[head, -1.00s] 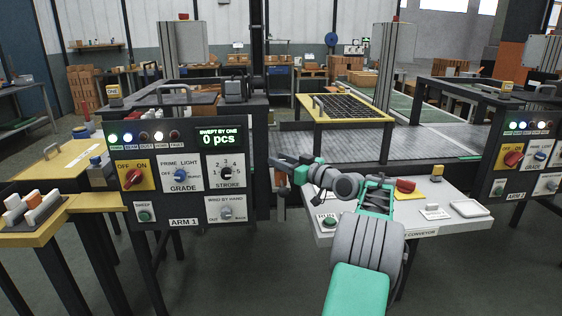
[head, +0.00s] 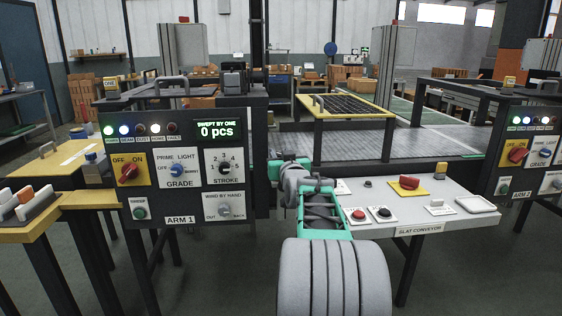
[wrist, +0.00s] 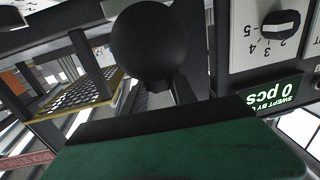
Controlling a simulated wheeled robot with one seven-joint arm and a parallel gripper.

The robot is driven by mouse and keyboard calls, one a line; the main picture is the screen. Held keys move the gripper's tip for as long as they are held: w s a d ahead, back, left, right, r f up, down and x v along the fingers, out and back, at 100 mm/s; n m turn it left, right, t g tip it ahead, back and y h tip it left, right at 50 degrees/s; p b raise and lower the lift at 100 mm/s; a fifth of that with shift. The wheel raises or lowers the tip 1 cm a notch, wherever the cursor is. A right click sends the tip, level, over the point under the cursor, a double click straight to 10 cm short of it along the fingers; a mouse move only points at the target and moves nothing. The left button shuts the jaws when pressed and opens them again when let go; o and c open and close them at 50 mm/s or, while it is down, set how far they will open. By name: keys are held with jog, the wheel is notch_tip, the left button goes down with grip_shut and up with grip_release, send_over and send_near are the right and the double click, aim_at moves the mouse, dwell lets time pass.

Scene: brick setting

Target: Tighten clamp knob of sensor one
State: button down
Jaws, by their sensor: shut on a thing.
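My gripper (head: 280,170) is at the right side of the ARM 1 panel (head: 180,228), with its tips mostly hidden by the panel edge and my wrist. In the wrist view my gripper (wrist: 165,118) shows as a green block with a dark edge, shut. A dark round knob (wrist: 150,47) on a short stem stands right at its edge, and I take it for the clamp knob of sensor one. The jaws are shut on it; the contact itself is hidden. The knob is not visible in the head view.
The panel's stroke dial (head: 224,168) and display (head: 217,130) are close to the gripper. The slat conveyor's control desk (head: 425,215) with its buttons lies to the right, under my arm. A yellow-framed grate (head: 345,105) stands behind. The floor in front is open.

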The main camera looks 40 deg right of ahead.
jog(key=m+g+h, duration=0.3)
jog(key=m+g+h+b, duration=0.1)
jog(key=h, duration=0.1)
jog(key=shift+w+a, duration=0.25)
jog(key=m+g+h, duration=0.1)
jog(key=g, duration=0.1)
jog(key=m+g+h, duration=0.1)
jog(key=m+g, duration=0.1)
jog(key=shift+r+h+p, duration=0.2)
jog(key=shift+h+p, duration=0.1)
jog(key=shift+p, duration=0.1)
jog(key=m+g+p, duration=0.1)
jog(key=g+p, duration=0.1)
jog(key=m+g+h+p, duration=0.1)
jog(key=m+g+p, duration=0.1)
jog(key=g+p, duration=0.1)
jog(key=shift+d+r, duration=0.15)
jog(key=shift+r, duration=0.05)
jog(key=m+g+p, duration=0.2)
jog(key=p, duration=0.1)
jog(key=shift+s+d+f+g+h, duration=0.1)
jog(key=shift+s+f+g+h, duration=0.05)
jog(key=shift+g+h, duration=0.2)
jog(key=shift+f+g+p, duration=0.1)
jog(key=shift+g+p, duration=0.15)
jog(key=shift+p, duration=0.1)
